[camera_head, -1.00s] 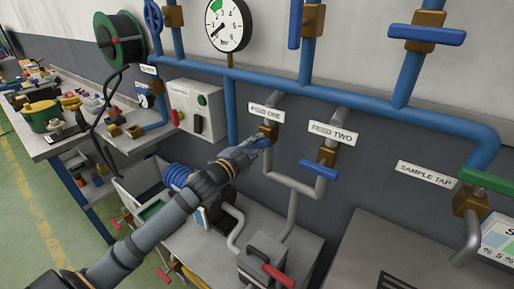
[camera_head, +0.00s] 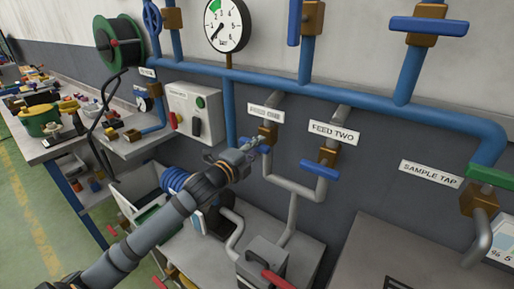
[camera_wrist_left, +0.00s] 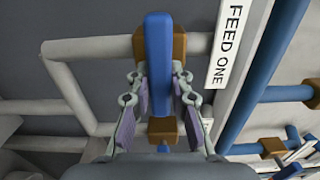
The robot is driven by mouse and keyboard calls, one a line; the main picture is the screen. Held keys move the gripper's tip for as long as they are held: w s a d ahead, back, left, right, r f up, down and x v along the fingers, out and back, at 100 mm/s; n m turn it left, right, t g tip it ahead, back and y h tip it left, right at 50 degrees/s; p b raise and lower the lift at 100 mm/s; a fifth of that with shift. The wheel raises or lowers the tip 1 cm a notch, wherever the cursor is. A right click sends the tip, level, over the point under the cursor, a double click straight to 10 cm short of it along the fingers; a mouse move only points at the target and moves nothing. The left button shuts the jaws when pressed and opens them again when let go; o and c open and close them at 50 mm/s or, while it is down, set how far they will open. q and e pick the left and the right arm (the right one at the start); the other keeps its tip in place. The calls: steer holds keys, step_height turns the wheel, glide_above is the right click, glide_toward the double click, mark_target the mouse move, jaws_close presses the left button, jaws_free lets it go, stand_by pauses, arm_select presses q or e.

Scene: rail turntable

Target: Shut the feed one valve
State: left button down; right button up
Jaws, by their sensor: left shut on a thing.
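The feed one valve has a brown body (camera_head: 268,134) on a grey pipe below the FEED ONE label (camera_head: 266,113). Its blue bar handle (camera_wrist_left: 158,55) shows in the left wrist view, lying crosswise to the grey pipe (camera_wrist_left: 95,47) there. My left gripper (camera_head: 262,145) is at this valve in the head view. In the left wrist view its two fingers (camera_wrist_left: 158,95) are shut on the lower part of the handle, one on each side. In the head view the gripper hides most of the handle. My right gripper is not in view.
The feed two valve, with its blue handle (camera_head: 319,169), is close on the right. A sample tap with a green handle (camera_head: 491,175) is farther right. A blue main pipe (camera_head: 340,91) runs above. A grey box (camera_head: 265,258) with a red handle stands below.

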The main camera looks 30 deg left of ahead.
arm_select(q)
steer(key=shift+r, duration=0.1)
steer(key=c, duration=1.2)
jaws_free()
steer(key=shift+w, duration=0.1)
